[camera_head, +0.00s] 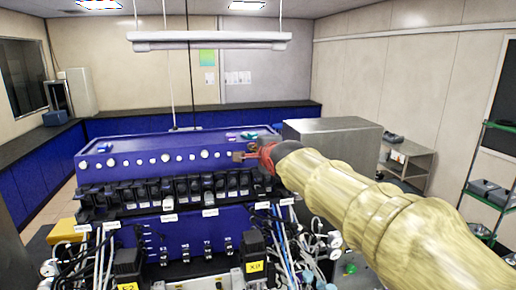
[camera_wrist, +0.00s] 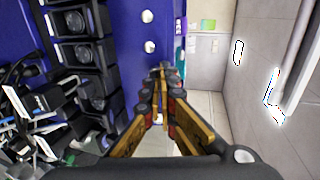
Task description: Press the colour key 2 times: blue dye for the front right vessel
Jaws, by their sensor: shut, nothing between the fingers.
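The blue bioreactor housing (camera_head: 130,156) spans the middle of the head view, with a row of white round knobs (camera_head: 193,156) along its front face. My gripper (camera_head: 238,156) is at the right end of this face, fingers pointing left. In the wrist view my gripper (camera_wrist: 163,72) is shut and empty, its fingertips in front of the blue panel's edge. Small teal and purple pieces (camera_head: 243,136) lie on the housing top near the gripper; a teal piece (camera_wrist: 180,27) also shows in the wrist view. I cannot make out a blue dye key or which vessel is the front right one.
Black units (camera_head: 170,190) stand in a row below the knobs, with tubes and cables (camera_head: 290,245) at the lower right. A steel box (camera_head: 335,140) stands behind my arm. A green-framed shelf (camera_head: 490,185) is at the far right.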

